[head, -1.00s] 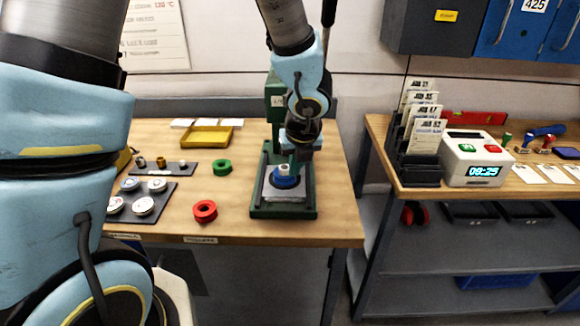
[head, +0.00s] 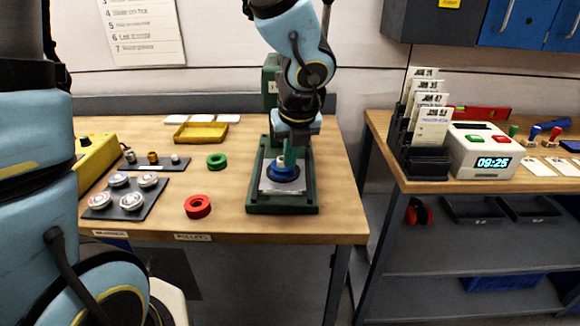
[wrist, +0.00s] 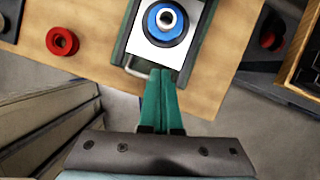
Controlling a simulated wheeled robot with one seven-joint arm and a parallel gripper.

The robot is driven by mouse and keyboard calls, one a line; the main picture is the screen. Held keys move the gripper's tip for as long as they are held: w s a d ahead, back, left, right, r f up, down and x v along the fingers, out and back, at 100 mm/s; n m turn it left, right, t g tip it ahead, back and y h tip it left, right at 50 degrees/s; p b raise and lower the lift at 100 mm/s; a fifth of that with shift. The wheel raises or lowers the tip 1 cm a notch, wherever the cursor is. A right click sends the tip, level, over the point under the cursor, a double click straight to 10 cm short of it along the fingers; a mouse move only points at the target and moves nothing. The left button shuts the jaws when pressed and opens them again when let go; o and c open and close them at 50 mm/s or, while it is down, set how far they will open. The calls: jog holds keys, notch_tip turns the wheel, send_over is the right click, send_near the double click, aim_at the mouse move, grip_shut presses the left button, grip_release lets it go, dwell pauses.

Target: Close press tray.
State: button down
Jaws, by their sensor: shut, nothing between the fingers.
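The green press (head: 253,200) stands on the wooden table, with its column at the back. Its pale tray plate (head: 300,188) lies on the base; how far it is slid out is hard to tell. On the plate sits a blue round piece (head: 283,173) with a light centre. In the wrist view the tray plate (wrist: 137,45) and the blue piece (wrist: 178,36) show from above. My gripper (head: 289,158) points down over the press in the head view. In the wrist view its green fingers (wrist: 160,73) are together and empty, their tips by the tray's near edge. Contact cannot be told.
A red ring (head: 198,206) and a green ring (head: 217,160) lie left of the press. A dark board (head: 127,205) with several round pieces and a yellow tray (head: 201,132) are also left. A second table with a clock box (head: 482,150) stands right, across a gap.

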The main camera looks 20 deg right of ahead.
aim_at(287, 172)
jog(key=b+x, duration=0.1)
jog(key=x, duration=0.7)
jog(key=shift+f+b, duration=0.1)
jog(key=shift+b, duration=0.3)
jog(key=shift+w+d+p, duration=0.2)
jog(key=shift+w+d, duration=0.05)
jog(key=shift+w, duration=0.35)
jog(key=shift+w+d+p, duration=0.2)
jog(key=shift+w+d, duration=0.1)
jog(key=shift+w, duration=0.25)
jog(key=shift+w+d, duration=0.15)
jog(key=shift+w, duration=0.15)
jog(key=shift+s, duration=0.1)
